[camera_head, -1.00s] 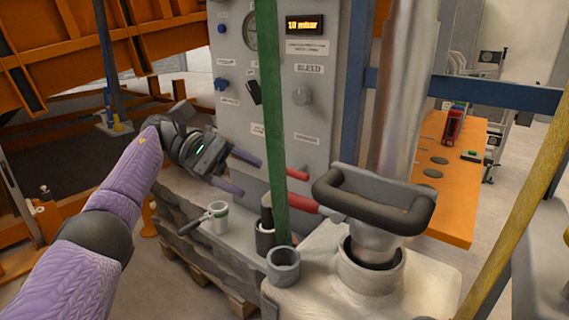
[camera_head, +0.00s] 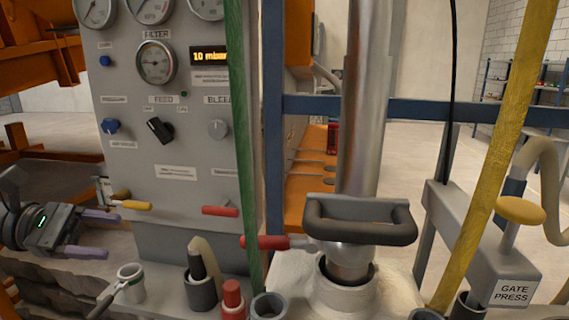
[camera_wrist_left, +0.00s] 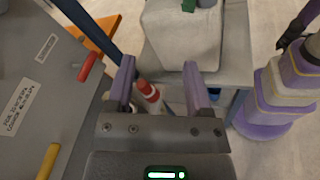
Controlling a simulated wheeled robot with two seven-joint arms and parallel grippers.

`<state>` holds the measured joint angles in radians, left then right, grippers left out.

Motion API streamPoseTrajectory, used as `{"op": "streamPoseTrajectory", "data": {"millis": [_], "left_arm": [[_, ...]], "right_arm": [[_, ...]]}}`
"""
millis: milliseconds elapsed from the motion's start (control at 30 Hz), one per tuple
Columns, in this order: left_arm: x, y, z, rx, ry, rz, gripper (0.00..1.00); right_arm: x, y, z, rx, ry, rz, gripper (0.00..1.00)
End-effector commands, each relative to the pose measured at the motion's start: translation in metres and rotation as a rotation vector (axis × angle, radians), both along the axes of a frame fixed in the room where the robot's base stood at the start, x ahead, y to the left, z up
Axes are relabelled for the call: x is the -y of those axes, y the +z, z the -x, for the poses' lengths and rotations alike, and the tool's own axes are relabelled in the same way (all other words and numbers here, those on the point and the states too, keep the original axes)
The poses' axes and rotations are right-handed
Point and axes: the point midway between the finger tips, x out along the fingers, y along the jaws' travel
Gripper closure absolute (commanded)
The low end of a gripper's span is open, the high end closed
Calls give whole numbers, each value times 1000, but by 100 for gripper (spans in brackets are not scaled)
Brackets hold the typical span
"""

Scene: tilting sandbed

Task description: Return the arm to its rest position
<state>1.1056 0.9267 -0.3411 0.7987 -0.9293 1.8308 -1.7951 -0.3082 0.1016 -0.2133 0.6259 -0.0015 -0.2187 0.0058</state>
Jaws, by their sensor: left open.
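My left gripper (camera_head: 108,235) is at the left edge of the head view, in front of the lower left of the grey gauge panel (camera_head: 190,110). Its two purple fingers are apart, with nothing held between them. They also show in the left wrist view (camera_wrist_left: 158,68), with a red and white cylinder (camera_wrist_left: 149,92) seen beyond and between them; no grip on it shows. Most of my left arm is outside the head view. My right gripper cannot be made out in either current view.
A yellow-handled lever (camera_head: 136,205) and a red-handled lever (camera_head: 220,211) stick out near my left gripper. A white cup (camera_head: 131,283) stands below it. A green post (camera_head: 243,130), a metal column with a black handle (camera_head: 360,230) and a yellow post (camera_head: 500,150) stand further right.

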Motion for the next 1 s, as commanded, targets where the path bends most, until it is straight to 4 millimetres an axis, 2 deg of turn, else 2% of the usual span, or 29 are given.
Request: {"op": "streamPoseTrajectory", "data": {"millis": [267, 367, 467, 567, 600, 667, 700, 767, 800, 867, 900, 933, 967, 1000], "left_arm": [[24, -51, -37, -315, 183, 282, 34], [32, -86, -52, -509, 291, 446, 34], [38, -132, -64, -746, 424, 642, 34], [41, -189, -67, -1012, 578, 861, 34], [41, -216, -64, -1127, 649, 958, 34], [42, -262, -54, -1312, 769, 1118, 34], [42, -297, -42, -1441, 862, 1235, 34], [43, -353, -14, -1634, 1024, 1424, 34], [45, -388, 10, -1751, 1137, 1553, 34], [49, -437, 52, -1893, 1315, 1740, 34], [52, -466, 84, -1971, 1439, 1865, 34], [56, -485, 109, 1941, -1478, -1883, 34], [60, -503, 136, 1820, -1452, -1816, 34], [67, -524, 173, 1665, -1419, -1734, 34]], "right_arm": [[6, 0, 0, 0, 3, 10, 41], [5, 0, 0, 1, 2, 8, 41], [4, 0, 0, 1, 2, 7, 41], [4, 0, 0, 0, 1, 6, 41], [3, 0, 0, 0, 1, 5, 41], [3, 0, 0, 1, 1, 4, 41], [2, 0, 0, 1, 1, 4, 41], [2, 0, 0, 1, 1, 4, 41], [2, 0, -1, 1, 1, 4, 41], [2, 0, -1, 1, 1, 4, 41], [2, 0, 0, 1, 1, 4, 41], [2, 0, 0, 1, 1, 4, 41], [2, 0, 0, 1, 1, 4, 41], [2, 0, 0, 1, 1, 4, 41]]}}
